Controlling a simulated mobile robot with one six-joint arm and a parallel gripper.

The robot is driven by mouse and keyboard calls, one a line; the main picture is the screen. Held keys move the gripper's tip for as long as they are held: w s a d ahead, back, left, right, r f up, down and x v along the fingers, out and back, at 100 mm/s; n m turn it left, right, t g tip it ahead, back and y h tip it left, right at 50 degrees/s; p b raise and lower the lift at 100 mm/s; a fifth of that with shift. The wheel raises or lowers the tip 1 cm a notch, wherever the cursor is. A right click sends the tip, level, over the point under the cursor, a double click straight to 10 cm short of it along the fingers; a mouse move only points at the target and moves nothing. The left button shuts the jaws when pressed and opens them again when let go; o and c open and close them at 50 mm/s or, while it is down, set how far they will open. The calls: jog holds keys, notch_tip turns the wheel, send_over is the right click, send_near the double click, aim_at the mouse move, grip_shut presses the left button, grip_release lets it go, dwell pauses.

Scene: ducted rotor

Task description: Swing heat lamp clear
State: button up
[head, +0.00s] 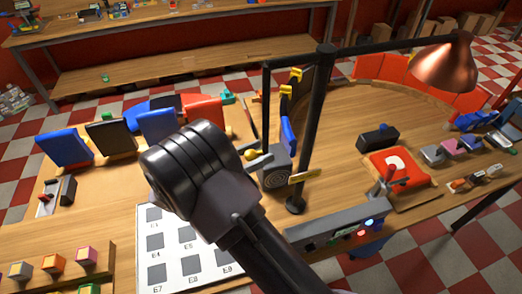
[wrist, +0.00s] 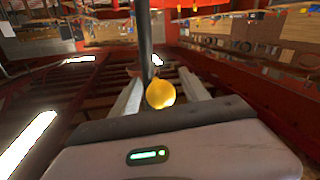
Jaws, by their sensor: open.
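The heat lamp has a copper shade (head: 447,65) hanging at the right end of a black boom on a black post (head: 312,130). The boom also reaches left, where a thin black rod (head: 265,100) hangs down. A yellow ball (head: 251,154) shows near the rod's lower end. In the wrist view the yellow ball (wrist: 160,94) appears between the fingers of my gripper (wrist: 160,72), below a dark rod (wrist: 145,35). The fingers are open, with a gap visible on each side of the ball. In the head view my wrist mostly hides the gripper.
The shade hangs over the curved wooden bench, near orange-red panels (head: 380,67). Blue panels (head: 64,147) stand at left.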

jog(key=shift+w+d, duration=0.3)
jog(key=shift+d, duration=0.2)
jog(key=shift+c, duration=0.4)
grip_shut()
dwell(0.7)
